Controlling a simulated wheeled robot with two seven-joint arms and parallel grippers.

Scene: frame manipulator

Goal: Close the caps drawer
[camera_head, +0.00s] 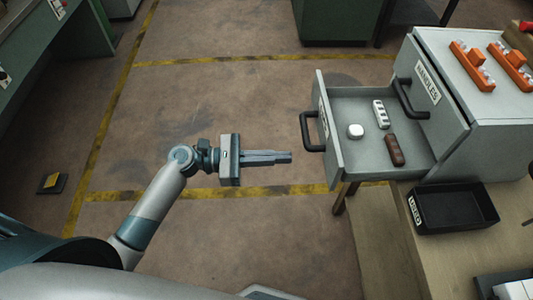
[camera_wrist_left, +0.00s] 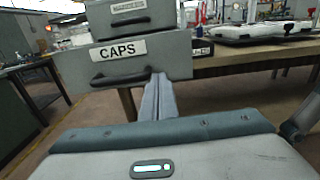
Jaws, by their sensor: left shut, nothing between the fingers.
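The caps drawer (camera_head: 340,147) is a grey drawer pulled well out to the left from a grey cabinet (camera_head: 470,115) in the head view. A white rounded item (camera_head: 355,131), a white ridged piece (camera_head: 381,114) and a brown piece (camera_head: 394,150) lie inside it. Its black handle (camera_head: 312,132) is on its left-facing front. In the left wrist view its front carries a CAPS label (camera_wrist_left: 118,50). My left gripper (camera_head: 290,157) is shut and empty, left of the drawer front and apart from it in the head view. My right gripper is not in view.
Above it, the cabinet's HANDLES drawer (camera_head: 427,82) has its own black handle (camera_head: 408,100). A black tray (camera_head: 455,209) stands on the wooden table (camera_head: 375,235) in front of the cabinet. Orange holders (camera_head: 472,66) sit on top.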

